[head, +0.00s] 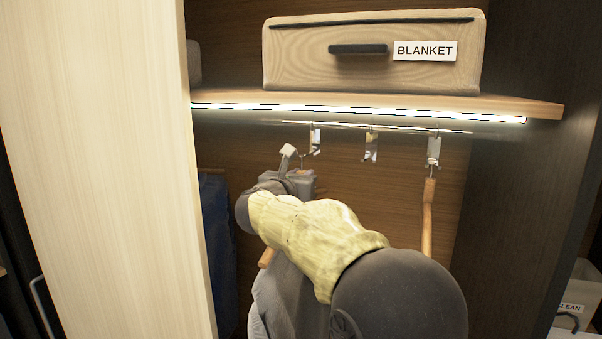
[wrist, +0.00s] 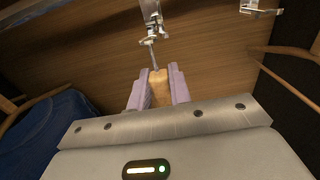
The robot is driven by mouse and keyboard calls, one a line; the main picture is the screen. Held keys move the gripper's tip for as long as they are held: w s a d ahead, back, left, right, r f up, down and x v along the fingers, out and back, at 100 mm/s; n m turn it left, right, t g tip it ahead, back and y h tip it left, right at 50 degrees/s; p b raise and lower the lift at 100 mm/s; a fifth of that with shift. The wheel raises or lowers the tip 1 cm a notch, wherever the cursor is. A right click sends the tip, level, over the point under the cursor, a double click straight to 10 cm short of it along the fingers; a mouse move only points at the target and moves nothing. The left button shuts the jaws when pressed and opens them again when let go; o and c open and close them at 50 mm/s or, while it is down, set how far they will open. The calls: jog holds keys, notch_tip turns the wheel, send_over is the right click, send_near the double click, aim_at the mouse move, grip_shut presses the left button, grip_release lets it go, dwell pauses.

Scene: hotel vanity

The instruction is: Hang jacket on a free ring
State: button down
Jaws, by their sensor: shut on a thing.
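My gripper (wrist: 158,88) has its lilac fingers shut on the wooden neck of a hanger (wrist: 160,95), just below its metal hook. In the head view my gripper (head: 300,180) is partly behind my arm. The grey jacket (head: 285,300) hangs below, largely covered by my arm. The hook meets the lower end of the left ring (wrist: 153,18), also in the head view (head: 315,139); I cannot tell whether it is seated in it. The middle ring (head: 371,147) is empty. The right ring (head: 433,150) carries a wooden hanger (head: 428,215).
A shelf (head: 510,104) with a light strip runs above the rings and bears a box marked BLANKET (head: 300,55). A blue garment (head: 216,235) hangs at left, also in the wrist view (wrist: 45,135). A pale panel (head: 100,150) stands close on the left.

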jog(key=shift+s+r, duration=0.15)
jog(key=shift+s, duration=0.05)
jog(key=shift+p+v, duration=0.6)
jog(key=shift+v, duration=2.3)
jog(key=b+v, duration=0.2)
jog(key=v, duration=0.1)
jog(key=b+v, duration=0.9)
jog(key=v, duration=1)
jog(key=shift+b, duration=0.3)
jog(key=shift+s+r, duration=0.1)
